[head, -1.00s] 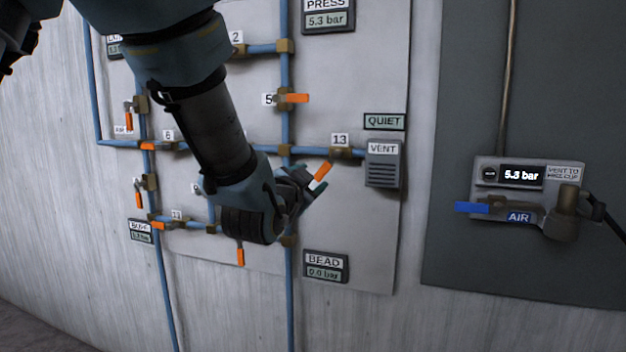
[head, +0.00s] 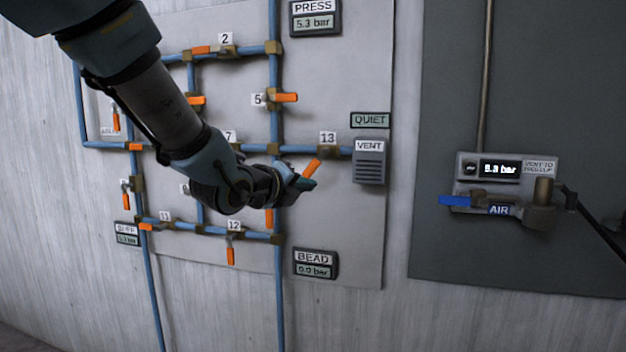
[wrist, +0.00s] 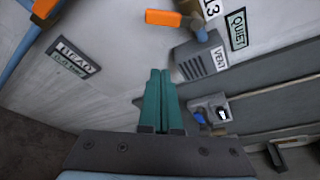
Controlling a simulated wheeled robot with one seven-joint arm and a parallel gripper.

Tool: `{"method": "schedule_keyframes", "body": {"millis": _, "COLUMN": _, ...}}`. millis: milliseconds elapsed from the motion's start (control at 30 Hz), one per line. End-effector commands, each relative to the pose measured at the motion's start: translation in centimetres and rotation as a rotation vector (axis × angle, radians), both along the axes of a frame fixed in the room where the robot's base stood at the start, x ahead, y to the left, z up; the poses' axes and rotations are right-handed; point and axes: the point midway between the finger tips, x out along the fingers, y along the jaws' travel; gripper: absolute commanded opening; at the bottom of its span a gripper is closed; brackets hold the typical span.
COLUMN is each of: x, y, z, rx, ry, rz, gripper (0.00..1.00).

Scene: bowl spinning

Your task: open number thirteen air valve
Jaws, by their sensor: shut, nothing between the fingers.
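Valve 13's brass body (head: 326,151) sits on the blue pipe under its white "13" label (head: 328,137), just left of the vent box. Its orange handle (head: 312,168) slants down and left from the body, between along and across the pipe. In the wrist view the orange handle (wrist: 163,17) lies beyond my fingertips, near the top edge. My gripper (head: 306,184) is just below the handle's lower end in the head view; whether they touch is unclear. Its teal fingers (wrist: 158,100) are pressed together with nothing between them.
The grey vent box (head: 369,163) and the "QUIET" sign (head: 370,120) are right of the valve. The BEAD gauge (head: 316,264) is below; the PRESS gauge (head: 315,18) reads 5.3 bar. Other orange-handled valves surround my arm. A blue-handled AIR valve (head: 500,208) stands far right.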

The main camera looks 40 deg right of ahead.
Motion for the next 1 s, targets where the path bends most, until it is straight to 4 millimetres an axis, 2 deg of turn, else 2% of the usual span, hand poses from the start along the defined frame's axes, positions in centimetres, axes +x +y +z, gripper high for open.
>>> {"method": "schedule_keyframes", "body": {"millis": 167, "x": 0.2, "y": -1.0, "z": -0.1, "rx": 0.014, "ry": -0.027, "rz": -0.011, "gripper": 0.00}}
{"method": "schedule_keyframes", "body": {"millis": 267, "x": 0.6, "y": -2.3, "z": -0.3, "rx": 0.013, "ry": -0.026, "rz": -0.011, "gripper": 0.00}}
{"method": "schedule_keyframes", "body": {"millis": 700, "x": 3.2, "y": -9.5, "z": -1.7, "rx": 0.012, "ry": -0.024, "rz": -0.008, "gripper": 0.00}}
{"method": "schedule_keyframes", "body": {"millis": 800, "x": 4.4, "y": -8.5, "z": -0.3, "rx": 0.011, "ry": -0.025, "rz": -0.005, "gripper": 0.00}}
{"method": "schedule_keyframes", "body": {"millis": 1000, "x": 5.4, "y": -7.8, "z": 0.4, "rx": 0.011, "ry": -0.025, "rz": -0.007, "gripper": 0.00}}
